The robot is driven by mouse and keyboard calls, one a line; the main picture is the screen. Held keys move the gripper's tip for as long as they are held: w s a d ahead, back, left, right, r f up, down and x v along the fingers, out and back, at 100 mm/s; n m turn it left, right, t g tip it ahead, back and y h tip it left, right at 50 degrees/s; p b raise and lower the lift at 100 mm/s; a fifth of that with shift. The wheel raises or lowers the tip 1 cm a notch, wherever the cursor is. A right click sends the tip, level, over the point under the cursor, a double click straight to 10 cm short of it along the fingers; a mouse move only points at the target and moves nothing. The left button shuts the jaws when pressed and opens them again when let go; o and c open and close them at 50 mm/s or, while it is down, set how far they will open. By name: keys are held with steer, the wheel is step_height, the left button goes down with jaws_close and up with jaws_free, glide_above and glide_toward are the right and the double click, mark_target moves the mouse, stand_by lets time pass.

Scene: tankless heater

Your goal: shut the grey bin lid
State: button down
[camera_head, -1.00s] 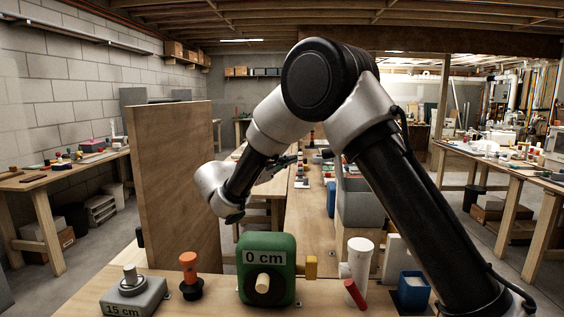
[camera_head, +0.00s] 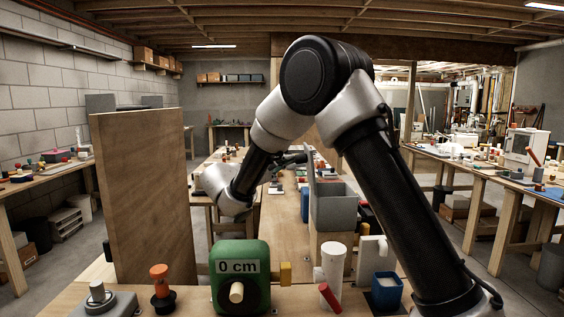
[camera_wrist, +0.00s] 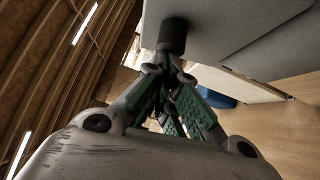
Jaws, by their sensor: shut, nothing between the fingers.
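My gripper (camera_head: 298,160) is at the left of the lid, small and dark in the head view. In the wrist view my gripper (camera_wrist: 172,92) has its green-padded fingers together, with nothing held. A black cylindrical knob (camera_wrist: 172,36) on a grey panel (camera_wrist: 230,28) is just beyond the fingertips. I cannot tell whether they touch.
A tall wooden board (camera_head: 145,195) stands left of my arm. A blue object (camera_wrist: 218,98) lies below the panel.

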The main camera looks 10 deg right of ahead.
steer(key=shift+d+r, duration=0.2)
stand_by(0.6)
steer(key=s+d+r+m+g+y, duration=0.2)
steer(key=d+r+m+y, duration=0.3)
steer(key=d, duration=0.4)
steer(key=shift+s+d+f+m+y, duration=0.3)
steer(key=shift+d+f+m+y, duration=0.45)
steer(key=shift+d+f+y, duration=0.55)
steer(key=shift+s+d+f+m+y, duration=0.35)
steer(key=shift+d+f+m+y, duration=0.45)
steer(key=shift+d+y, duration=0.9)
steer(key=shift+s+d+f+m+y, duration=0.3)
steer(key=shift+d+f+m+y, duration=0.6)
steer(key=shift+d, duration=1.1)
steer(key=shift+f+n, duration=0.15)
steer(key=shift+n, duration=0.1)
